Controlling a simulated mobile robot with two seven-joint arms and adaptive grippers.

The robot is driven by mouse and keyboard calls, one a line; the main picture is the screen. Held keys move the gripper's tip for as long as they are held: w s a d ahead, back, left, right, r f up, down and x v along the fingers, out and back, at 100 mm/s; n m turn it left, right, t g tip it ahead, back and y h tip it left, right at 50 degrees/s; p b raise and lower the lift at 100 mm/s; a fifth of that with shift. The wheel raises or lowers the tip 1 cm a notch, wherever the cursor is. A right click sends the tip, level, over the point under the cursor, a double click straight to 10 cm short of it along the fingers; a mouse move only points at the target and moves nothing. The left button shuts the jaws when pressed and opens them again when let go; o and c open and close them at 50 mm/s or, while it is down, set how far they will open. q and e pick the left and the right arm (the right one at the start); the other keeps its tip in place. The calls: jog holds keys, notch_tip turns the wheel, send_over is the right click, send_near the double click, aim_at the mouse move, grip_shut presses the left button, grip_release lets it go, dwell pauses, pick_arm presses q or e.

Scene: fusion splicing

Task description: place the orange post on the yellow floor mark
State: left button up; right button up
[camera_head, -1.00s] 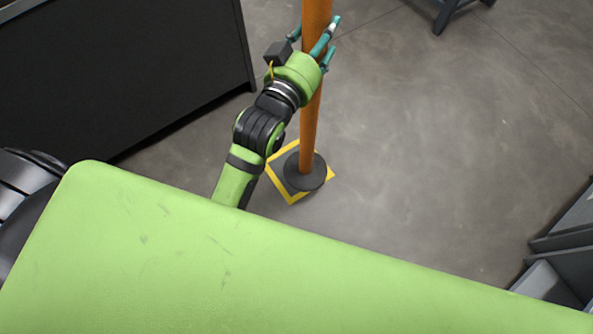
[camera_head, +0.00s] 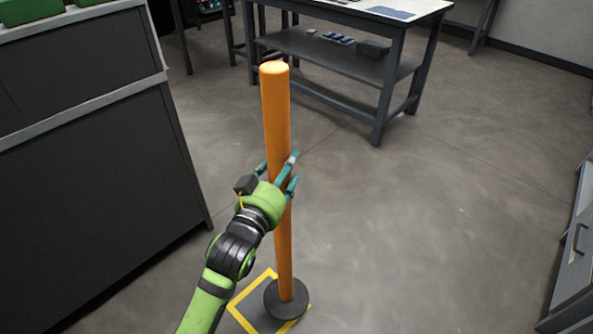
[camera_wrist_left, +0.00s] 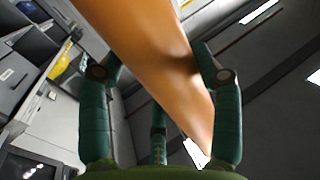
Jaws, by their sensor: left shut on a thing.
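The orange post (camera_head: 276,115) stands upright in the head view, with a round black base (camera_head: 286,299) at its foot. The base overlaps the right part of the yellow floor mark (camera_head: 237,301), a square outline on the floor; part of the outline is hidden by the base. I cannot tell whether the base touches the floor. My left gripper (camera_head: 283,176) is shut on the post around its middle. In the left wrist view the post (camera_wrist_left: 150,50) runs between the teal fingers. My right gripper is not in view.
A dark cabinet (camera_head: 90,150) stands at the left. A dark workbench (camera_head: 345,65) with a lower shelf is at the back. Grey drawers (camera_head: 575,250) stand at the right edge. The floor (camera_head: 430,230) between them is clear.

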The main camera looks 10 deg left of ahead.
pick_arm(q)
jog(key=a+f+b, duration=0.2)
jog(key=a+f, duration=0.5)
jog(key=shift+s+a+f+b, duration=0.15)
jog(key=shift+a+f+b, duration=0.1)
jog(key=shift+f+b, duration=0.1)
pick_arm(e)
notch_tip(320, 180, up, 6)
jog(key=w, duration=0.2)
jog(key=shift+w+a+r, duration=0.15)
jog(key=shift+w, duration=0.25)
pick_arm(q)
jog(key=shift+f, duration=0.1)
jog(key=o, duration=1.7)
jog(key=shift+s+f, duration=0.1)
jog(key=shift+f, duration=0.2)
jog(key=shift+s+r, duration=0.1)
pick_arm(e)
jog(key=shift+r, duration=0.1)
